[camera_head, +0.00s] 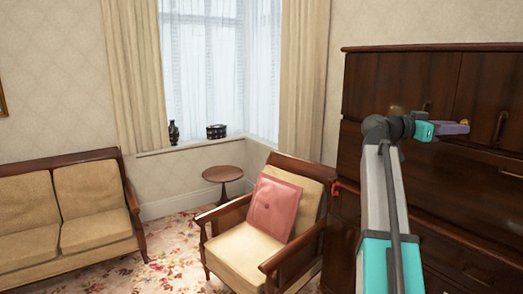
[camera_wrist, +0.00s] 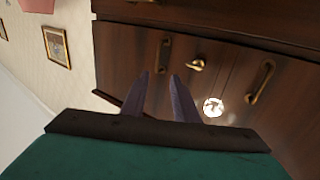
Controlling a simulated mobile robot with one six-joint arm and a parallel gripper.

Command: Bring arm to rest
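My gripper (camera_head: 464,128) is raised at the right of the head view, in front of the upper part of a dark wood cabinet (camera_head: 395,82). It has a teal body and purple fingers and points to the right. In the wrist view the two purple fingers (camera_wrist: 159,78) stand apart with cabinet wood showing between them, and I see nothing held. The cabinet front (camera_wrist: 225,65) fills much of that view. I cannot tell how close the fingertips are to it.
Brass handles (camera_wrist: 260,82) are on the cabinet front. A wooden armchair (camera_head: 240,257) with a pink cushion (camera_head: 275,208) stands left of the cabinet. Beyond it are a small round table (camera_head: 222,174) and a beige sofa (camera_head: 62,215). Floral carpet (camera_head: 170,255) lies open between sofa and armchair.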

